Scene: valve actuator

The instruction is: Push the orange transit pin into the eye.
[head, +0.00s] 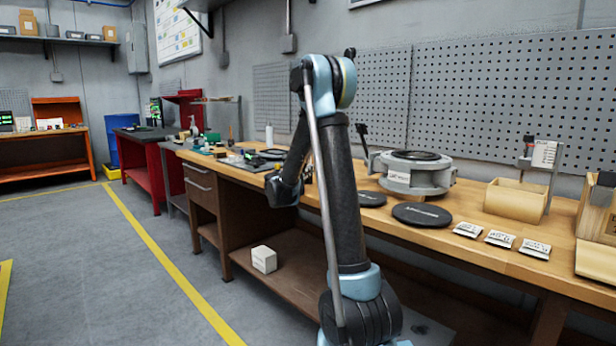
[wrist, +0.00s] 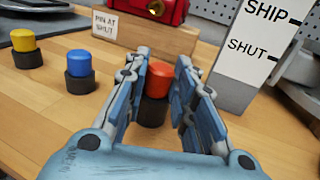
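The orange transit pin (wrist: 159,79) appears as an orange-red cap in a black holder (wrist: 152,112), upright on the bench in the wrist view. My gripper (wrist: 161,60) is open, with one finger on each side of the cap. I cannot tell whether either finger touches it. A red body (wrist: 120,12) with a round brass-coloured part (wrist: 156,7), possibly the eye, is cut off by the top edge. A wooden block (wrist: 125,34) in front of it reads "PIN AT SHUT". In the head view my arm hides the pin, and my gripper is not clear.
Blue (wrist: 79,64) and yellow (wrist: 26,52) caps in black holders stand to the left. A grey post (wrist: 254,50) marked SHIP and SHUT stands close on the right. The head view shows a large grey flanged housing (head: 440,180), black discs (head: 422,215) and a wooden box (head: 514,203).

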